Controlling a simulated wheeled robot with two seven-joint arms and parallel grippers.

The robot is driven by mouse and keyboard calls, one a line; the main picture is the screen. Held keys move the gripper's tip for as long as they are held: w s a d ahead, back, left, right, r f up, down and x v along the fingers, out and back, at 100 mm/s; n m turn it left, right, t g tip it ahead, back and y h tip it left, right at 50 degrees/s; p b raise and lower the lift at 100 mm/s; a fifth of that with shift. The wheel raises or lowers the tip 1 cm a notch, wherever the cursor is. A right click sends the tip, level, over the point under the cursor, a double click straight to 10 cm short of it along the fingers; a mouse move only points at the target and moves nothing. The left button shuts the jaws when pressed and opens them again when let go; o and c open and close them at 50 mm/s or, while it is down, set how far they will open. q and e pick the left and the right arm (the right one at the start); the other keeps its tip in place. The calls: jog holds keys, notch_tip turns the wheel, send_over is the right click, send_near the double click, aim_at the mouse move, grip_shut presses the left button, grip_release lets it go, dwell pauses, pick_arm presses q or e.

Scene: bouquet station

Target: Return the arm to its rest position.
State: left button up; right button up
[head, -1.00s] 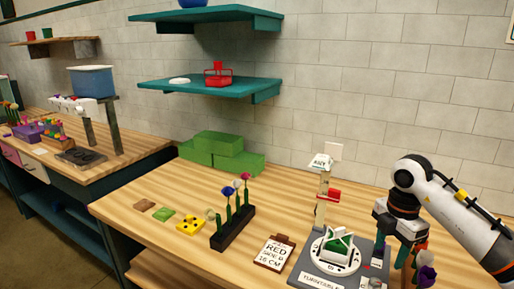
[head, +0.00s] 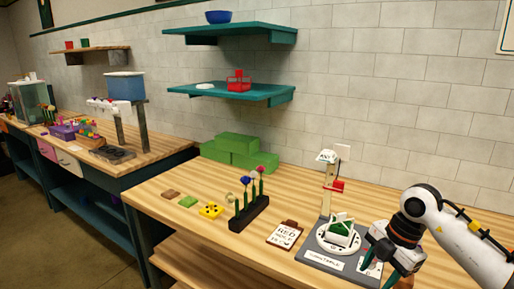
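My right arm (head: 455,240) comes in from the right edge. It bends down at a white and black joint, and its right gripper (head: 377,268) hangs over the right side of the grey turntable base. Its teal fingers stand apart, and I see nothing between them. The lower fingertip is close to the bottom of the picture. My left arm and gripper are not in view.
The turntable (head: 338,238) holds a green and white piece beside a post with a red clamp. Left of it are a clipboard card (head: 285,235), a black flower rack (head: 249,213) and green blocks (head: 233,150).

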jog(key=s+a+n+y, duration=0.35)
jog(key=a+y, duration=0.45)
jog(key=a, duration=0.8)
jog(key=s+a+r+m+t+y, duration=0.1)
jog(key=a+r+m+t+y, duration=0.3)
jog(key=a+r+t+y, duration=0.35)
jog(key=w+d+m+t+h, duration=0.2)
jog(key=d+m+t+h, duration=0.7)
jog(key=m+t, duration=0.35)
jog(key=s+d+f+m+g+h, duration=0.2)
jog(key=d+f+m+h, duration=0.2)
jog(key=f+h, duration=0.15)
jog(key=s+d+f+m+g+h, duration=0.2)
jog(key=d+f+m+g+h, duration=0.15)
jog(key=f, duration=0.35)
jog(key=s+d+f+g, duration=0.1)
jog(key=s+f+g, duration=0.55)
jog(key=s, duration=0.45)
jog(key=s+f+g, duration=0.5)
jog(key=s+f, duration=0.3)
jog(key=s, duration=0.2)
notch_tip(320, 180, down, 27)
jog(key=s+g, duration=0.1)
jog(key=s, duration=0.1)
jog(key=s+d+f+g, duration=0.1)
jog(key=s+d+f, duration=0.2)
jog(key=s+f, duration=1.2)
jog(key=shift+s+f+g, duration=0.3)
jog(key=shift+s+f, duration=0.05)
jog(key=shift+s, duration=0.2)
